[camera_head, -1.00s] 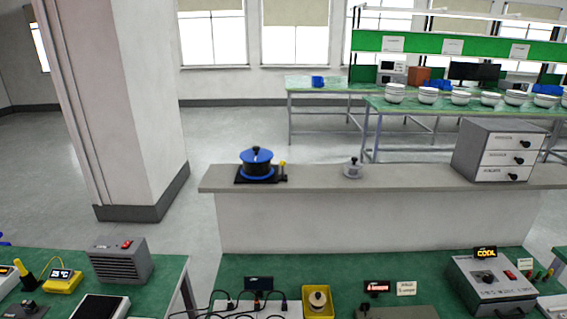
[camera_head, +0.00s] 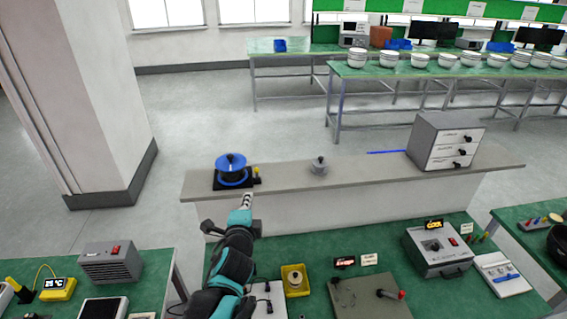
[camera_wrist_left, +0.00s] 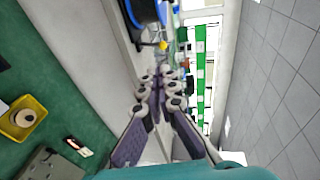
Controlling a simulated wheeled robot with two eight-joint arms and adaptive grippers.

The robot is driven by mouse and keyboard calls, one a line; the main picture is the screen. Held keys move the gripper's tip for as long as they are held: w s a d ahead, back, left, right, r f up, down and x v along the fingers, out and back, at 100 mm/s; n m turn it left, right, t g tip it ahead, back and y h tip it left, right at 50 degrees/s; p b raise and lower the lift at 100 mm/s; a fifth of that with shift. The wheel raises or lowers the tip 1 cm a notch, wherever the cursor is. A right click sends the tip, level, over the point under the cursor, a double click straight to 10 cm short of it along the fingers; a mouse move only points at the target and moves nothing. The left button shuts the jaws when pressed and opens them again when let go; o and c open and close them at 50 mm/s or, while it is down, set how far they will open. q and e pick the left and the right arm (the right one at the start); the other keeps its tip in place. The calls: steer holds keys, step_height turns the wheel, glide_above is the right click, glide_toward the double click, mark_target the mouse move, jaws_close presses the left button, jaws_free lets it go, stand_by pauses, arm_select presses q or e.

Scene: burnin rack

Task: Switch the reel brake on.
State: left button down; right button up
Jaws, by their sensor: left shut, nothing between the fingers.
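The blue reel (camera_head: 230,164) sits on a black base on the grey ledge. A small lever with a yellow knob (camera_head: 257,170) stands at the base's right side; it looks about upright, but its exact setting is too small to tell. In the left wrist view the reel (camera_wrist_left: 145,12) is at the top, with the yellow knob (camera_wrist_left: 163,46) just beyond my fingertips. My left gripper (camera_head: 247,195) is shut and empty, in front of the ledge and just short of the knob, apart from it as far as I can tell. My right gripper is not in view.
The grey ledge (camera_head: 380,170) also carries a small grey knobbed weight (camera_head: 319,166) and a drawer cabinet (camera_head: 444,143) at right. Below, a green bench holds a yellow tray (camera_head: 294,280) and a control box (camera_head: 437,249). The ledge between reel and weight is clear.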

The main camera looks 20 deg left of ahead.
mark_target(256, 171)
arm_select(q)
steer(key=shift+w+d+r+m, duration=0.15)
steer(key=shift+w+m, duration=0.05)
steer(key=shift+m, duration=0.1)
steer(key=b+x, duration=0.1)
steer(key=x, duration=1.3)
steer(key=shift+d, duration=0.1)
steer(key=shift+w+r+g+h+p, duration=0.15)
steer(key=shift+r+g+h+p, duration=0.05)
steer(key=shift+g+h+p, duration=0.15)
